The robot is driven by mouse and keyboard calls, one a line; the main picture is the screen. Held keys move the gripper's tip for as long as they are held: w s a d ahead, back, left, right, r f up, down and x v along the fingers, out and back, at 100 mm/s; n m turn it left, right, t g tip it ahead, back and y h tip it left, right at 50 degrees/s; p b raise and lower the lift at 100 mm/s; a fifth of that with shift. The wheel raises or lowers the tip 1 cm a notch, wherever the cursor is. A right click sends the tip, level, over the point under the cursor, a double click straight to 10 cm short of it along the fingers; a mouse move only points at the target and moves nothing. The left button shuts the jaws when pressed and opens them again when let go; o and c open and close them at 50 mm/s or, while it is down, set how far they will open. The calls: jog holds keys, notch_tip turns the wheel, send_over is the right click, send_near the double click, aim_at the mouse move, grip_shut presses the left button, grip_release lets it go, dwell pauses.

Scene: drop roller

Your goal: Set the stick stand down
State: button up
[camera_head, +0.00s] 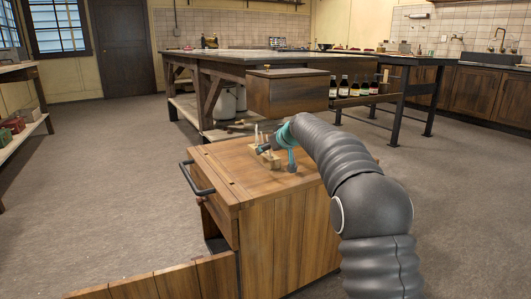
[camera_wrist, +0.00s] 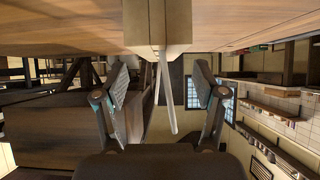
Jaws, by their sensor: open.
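The stick stand (camera_head: 271,161) is a small pale wooden block with several thin upright sticks. In the head view it is on top of the wooden cabinet (camera_head: 225,165), partly hidden by my gripper (camera_head: 265,148). In the wrist view, which is upside down, the stand's block (camera_wrist: 158,22) meets the wooden surface, and a pale stick (camera_wrist: 166,95) shows between my fingers. My gripper (camera_wrist: 165,98) is open, with a finger apart on each side of the stick.
The cabinet has a dark handle (camera_head: 196,180) at its left side and an open lower door (camera_head: 165,283). Several dark bottles (camera_head: 354,87) stand beyond. The cabinet top's front left is clear.

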jog(key=s+d+r+m+h, duration=0.1)
jog(key=s+d+r, duration=0.25)
jog(key=s, duration=0.45)
jog(key=s+d+r, duration=0.3)
jog(key=s+d, duration=0.2)
jog(key=s, duration=0.3)
jog(key=s+d+f+m+g+h, duration=0.1)
jog(key=s+d, duration=0.2)
jog(key=s, duration=0.5)
jog(key=s+d+f+m+g+h, duration=0.1)
jog(key=s+d, duration=0.2)
jog(key=s, duration=0.5)
jog(key=s+d+f+m+h, duration=0.1)
jog(key=s+f, duration=0.3)
jog(key=s, duration=0.4)
jog(key=s+d+f+m+g+h, duration=0.1)
jog(key=s+d+f, duration=0.3)
jog(key=s, duration=0.4)
jog(key=s+d+f+m+h, duration=0.1)
jog(key=s+d+f, duration=0.1)
jog(key=s+f, duration=0.3)
jog(key=s, duration=0.3)
jog(key=shift+s+d+m+g, duration=0.25)
jog(key=shift+s+m+g, duration=0.05)
jog(key=shift+m, duration=0.1)
